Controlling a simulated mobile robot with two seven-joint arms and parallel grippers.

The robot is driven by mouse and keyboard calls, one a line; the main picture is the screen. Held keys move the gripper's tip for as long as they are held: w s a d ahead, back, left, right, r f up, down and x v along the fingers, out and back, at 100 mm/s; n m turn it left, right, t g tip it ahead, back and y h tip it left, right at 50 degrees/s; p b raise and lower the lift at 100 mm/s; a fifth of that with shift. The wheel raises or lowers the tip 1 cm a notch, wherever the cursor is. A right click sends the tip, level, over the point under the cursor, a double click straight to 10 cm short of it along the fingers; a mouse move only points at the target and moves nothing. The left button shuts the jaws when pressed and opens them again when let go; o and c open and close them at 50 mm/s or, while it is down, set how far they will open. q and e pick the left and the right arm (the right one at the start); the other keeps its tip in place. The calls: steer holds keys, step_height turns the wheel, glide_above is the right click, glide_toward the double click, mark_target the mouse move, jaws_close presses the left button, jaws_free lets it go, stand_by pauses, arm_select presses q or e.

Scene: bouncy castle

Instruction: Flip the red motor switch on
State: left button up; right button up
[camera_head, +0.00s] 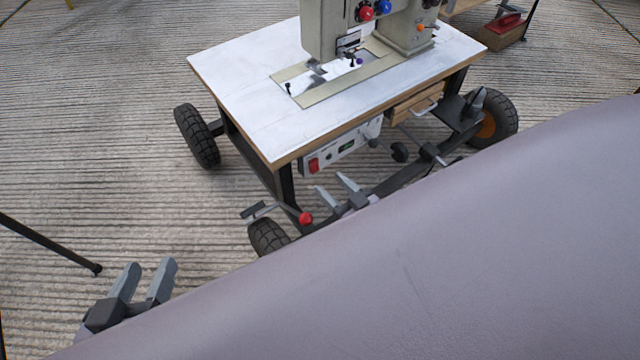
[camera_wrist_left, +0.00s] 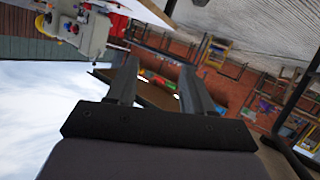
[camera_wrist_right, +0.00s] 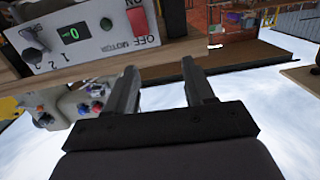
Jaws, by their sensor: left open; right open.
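The red motor switch (camera_head: 313,165) sits on the white control box (camera_head: 345,146) under the front edge of the sewing table. In the right wrist view the same switch (camera_wrist_right: 137,18) appears upside down at the top, beside ON, OFF and MOTOR labels. My right gripper (camera_head: 329,181) is open and empty, just below and in front of the box; its fingers point toward the box and do not visibly touch the switch. My left gripper (camera_head: 151,263) is open and empty at the lower left, well away from the table.
A sewing machine (camera_head: 395,28) stands on the white tabletop (camera_head: 240,85). The table has rugged wheels (camera_head: 197,136). A red knob (camera_head: 305,218) is near the front wheel. A wooden drawer (camera_head: 415,102) is right of the box. A grey surface hides the lower right of the head view.

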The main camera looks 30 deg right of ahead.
mark_target(315, 163)
steer(key=shift+t, duration=0.5)
steer(key=w+f+b, duration=0.1)
steer(key=w, duration=0.1)
steer(key=w+f+b, duration=0.1)
steer(key=w+b, duration=0.1)
steer(key=w, duration=0.1)
steer(key=w+d+f+b, duration=0.1)
steer(key=w+b, duration=0.1)
steer(key=shift+w+d+f, duration=0.1)
steer(key=shift+w+f, duration=0.15)
steer(key=shift+f, duration=0.05)
arm_select(q)
steer(key=shift+s+a+f+m+t+b, duration=0.15)
steer(key=shift+a+f+m+t+b, duration=0.05)
steer(key=shift+f+m+t, duration=0.2)
steer(key=shift+s+a+f+m+t+b, duration=0.2)
steer(key=shift+f+t, duration=0.1)
steer(key=shift+f, duration=0.15)
arm_select(e)
steer(key=shift+w+r, duration=0.1)
steer(key=shift+w, duration=0.65)
